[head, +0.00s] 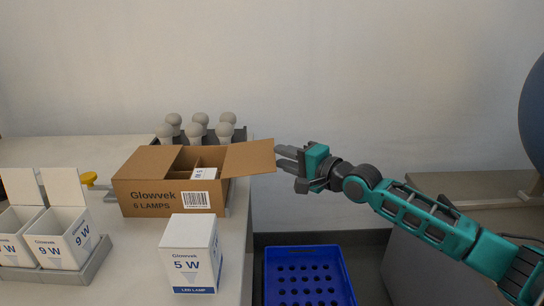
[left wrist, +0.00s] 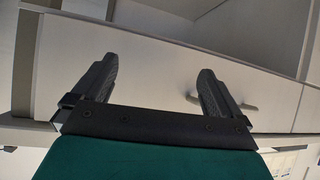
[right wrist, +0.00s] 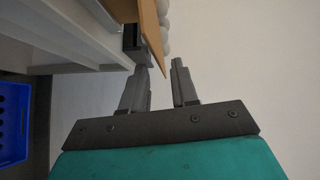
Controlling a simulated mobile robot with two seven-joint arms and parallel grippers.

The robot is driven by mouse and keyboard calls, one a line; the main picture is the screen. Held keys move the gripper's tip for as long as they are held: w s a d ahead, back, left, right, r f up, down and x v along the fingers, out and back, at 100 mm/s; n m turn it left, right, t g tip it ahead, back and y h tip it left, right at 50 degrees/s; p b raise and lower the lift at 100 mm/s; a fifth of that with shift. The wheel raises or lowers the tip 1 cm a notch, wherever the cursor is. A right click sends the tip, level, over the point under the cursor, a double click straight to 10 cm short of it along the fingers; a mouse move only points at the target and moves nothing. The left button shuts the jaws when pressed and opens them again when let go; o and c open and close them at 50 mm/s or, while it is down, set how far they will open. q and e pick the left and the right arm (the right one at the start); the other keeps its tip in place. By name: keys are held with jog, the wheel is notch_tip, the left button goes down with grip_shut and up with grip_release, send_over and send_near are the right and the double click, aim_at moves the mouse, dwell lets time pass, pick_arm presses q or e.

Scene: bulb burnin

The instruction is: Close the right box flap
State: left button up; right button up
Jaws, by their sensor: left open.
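The brown cardboard lamp box (head: 145,198) stands on the table in the head view, its right flap (head: 250,157) sticking outward to the right. The left part of its top is covered by cardboard; the right part is open, with a white carton (head: 204,173) inside. My right gripper (head: 284,158) is just right of the flap's outer edge. In the right wrist view its fingers (right wrist: 160,68) are partly apart, with the flap's edge (right wrist: 152,35) appearing between the tips; contact cannot be told. My left gripper (left wrist: 152,80) is open and empty, seen only in the left wrist view.
A white 5 W carton (head: 190,255) stands in front of the box. Several bulbs (head: 200,121) stand in a dark rack behind it. Open 9 W cartons (head: 60,245) sit in a grey tray at left. A blue crate (head: 308,252) is low, right of the table.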

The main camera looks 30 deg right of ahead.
aim_at(250, 156)
jog(key=shift+b+x, duration=0.45)
jog(key=shift+x, duration=1.85)
jog(key=shift+c, duration=0.4)
grip_shut()
